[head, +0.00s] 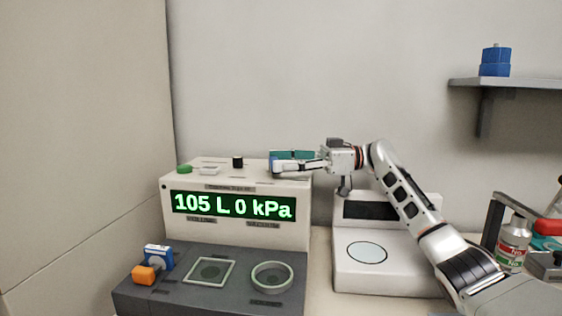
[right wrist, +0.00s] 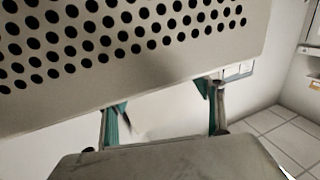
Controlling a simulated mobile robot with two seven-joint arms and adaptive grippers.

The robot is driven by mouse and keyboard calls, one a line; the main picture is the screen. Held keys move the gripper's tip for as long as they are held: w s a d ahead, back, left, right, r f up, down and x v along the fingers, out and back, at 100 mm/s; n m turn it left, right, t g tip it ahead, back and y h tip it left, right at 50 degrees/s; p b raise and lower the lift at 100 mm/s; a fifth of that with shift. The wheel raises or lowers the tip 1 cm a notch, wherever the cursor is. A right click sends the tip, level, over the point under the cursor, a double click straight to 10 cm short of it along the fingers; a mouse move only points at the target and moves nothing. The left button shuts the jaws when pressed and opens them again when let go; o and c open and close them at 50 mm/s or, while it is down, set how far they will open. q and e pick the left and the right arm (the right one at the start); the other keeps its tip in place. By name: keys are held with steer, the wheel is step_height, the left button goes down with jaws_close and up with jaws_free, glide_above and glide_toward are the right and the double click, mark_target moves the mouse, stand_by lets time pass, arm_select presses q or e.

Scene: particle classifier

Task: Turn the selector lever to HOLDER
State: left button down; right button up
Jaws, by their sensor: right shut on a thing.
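The pale instrument (head: 235,235) shows "105 L 0 kPa" in green on its front. My right gripper (head: 276,167) reaches in from the right over the right end of its top. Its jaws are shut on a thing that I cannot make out. In the right wrist view the two fingers (right wrist: 163,115) with teal pads stand apart beside a perforated panel (right wrist: 130,45). I cannot clearly tell the selector lever or its setting; the hand hides that end of the top. My left gripper is not in view.
A green button (head: 184,169) and a black knob (head: 238,161) sit on the instrument's top. A blue block (head: 158,256) and an orange piece (head: 143,275) are at the dark base's left. A white device (head: 387,275) stands under my right arm. A shelf (head: 510,84) is upper right.

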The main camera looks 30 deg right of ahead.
steer(key=shift+f, duration=0.15)
steer(key=o, duration=1.6)
steer(key=shift+a, duration=0.1)
steer(key=shift+r, duration=0.25)
step_height(320, 180, up, 10)
steer(key=shift+f, duration=0.15)
